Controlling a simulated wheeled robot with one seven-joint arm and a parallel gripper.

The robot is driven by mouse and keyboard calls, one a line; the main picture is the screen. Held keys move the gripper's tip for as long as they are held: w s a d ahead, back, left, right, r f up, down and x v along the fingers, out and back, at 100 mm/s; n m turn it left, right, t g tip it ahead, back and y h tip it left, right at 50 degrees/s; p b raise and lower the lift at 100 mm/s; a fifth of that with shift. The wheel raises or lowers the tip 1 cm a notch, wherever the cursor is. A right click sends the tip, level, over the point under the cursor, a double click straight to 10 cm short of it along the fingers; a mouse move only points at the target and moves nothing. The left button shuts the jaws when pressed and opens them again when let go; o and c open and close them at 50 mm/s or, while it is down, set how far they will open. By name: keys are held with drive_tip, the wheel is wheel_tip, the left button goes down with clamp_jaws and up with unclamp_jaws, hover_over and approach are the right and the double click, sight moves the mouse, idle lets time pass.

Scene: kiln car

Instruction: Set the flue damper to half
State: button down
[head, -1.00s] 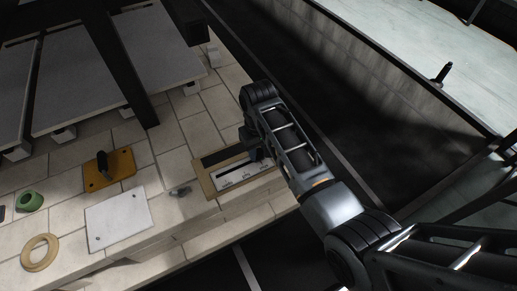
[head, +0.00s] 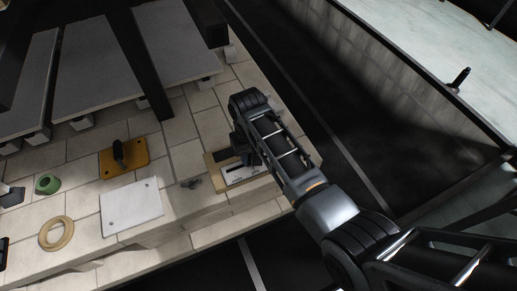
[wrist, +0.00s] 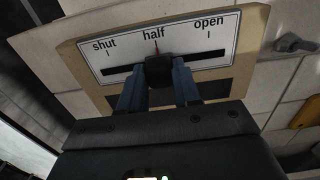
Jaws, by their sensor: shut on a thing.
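The flue damper is a tan-framed plate (head: 216,179) on the brick deck, with a white scale (wrist: 190,30) marked shut, half and open in the wrist view. A dark slot runs below the words. Its dark slider knob (wrist: 158,68) stands below the word half, near the slot's middle. A small red mark shows between the word and the knob. My gripper (wrist: 159,80) is shut on the knob, one finger on each side. In the head view my gripper (head: 243,150) hides the knob and part of the plate.
A grey metal fitting (head: 190,183) lies beside the plate. Further left are a white plate (head: 131,207), an orange plate with a dark handle (head: 124,158), a tan ring (head: 56,233) and a green ring (head: 48,185). Grey slabs (head: 99,75) and dark posts stand behind.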

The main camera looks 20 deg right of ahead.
sight(250, 157)
drive_tip(key=c, duration=0.8)
unclamp_jaws()
drive_tip(key=shift+r+p, duration=0.35)
drive_tip(key=shift+r, duration=3.55)
drive_tip(key=s+d+f+t, duration=0.3)
drive_tip(key=s+f, duration=0.5)
drive_tip(key=s, duration=0.1)
drive_tip(key=s+d+t, duration=0.3)
drive_tip(key=s+t, duration=0.1)
drive_tip(key=s, duration=0.8)
drive_tip(key=s+r+t, duration=0.2)
drive_tip(key=s+r, duration=0.4)
drive_tip(key=r, duration=0.3)
drive_tip(key=s+r+t, duration=0.3)
drive_tip(key=s+r, duration=0.4)
drive_tip(key=r, duration=0.1)
drive_tip(key=s+r+t, duration=0.3)
drive_tip(key=s+r, duration=0.3)
drive_tip(key=r, duration=0.3)
drive_tip(key=shift+s+r, duration=0.35)
drive_tip(key=shift+s, duration=0.05)
